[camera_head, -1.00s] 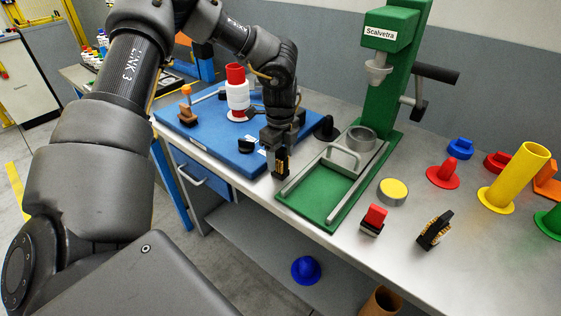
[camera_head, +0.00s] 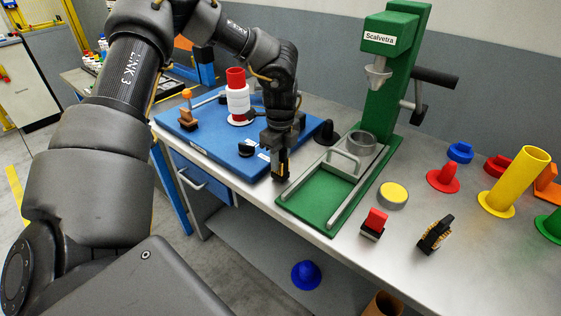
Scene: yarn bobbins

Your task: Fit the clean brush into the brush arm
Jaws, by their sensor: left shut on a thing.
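My left gripper (camera_head: 279,170) points down in front of the blue board's front right edge. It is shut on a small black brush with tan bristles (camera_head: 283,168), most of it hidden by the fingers. A similar black brush with tan bristles (camera_head: 435,233) lies on the bench at the right. On the blue board (camera_head: 215,146) are a brown block with an orange-topped post (camera_head: 187,115) and a light rod near it. I cannot tell for sure which part is the brush arm. My right gripper is out of view.
A green press (camera_head: 379,105) with a metal-railed green base stands right of my gripper. A white-and-red bobbin (camera_head: 237,97) stands on the board. A red-topped block (camera_head: 374,222), a yellow-topped disc (camera_head: 393,195) and a yellow tube (camera_head: 519,178) stand on the bench.

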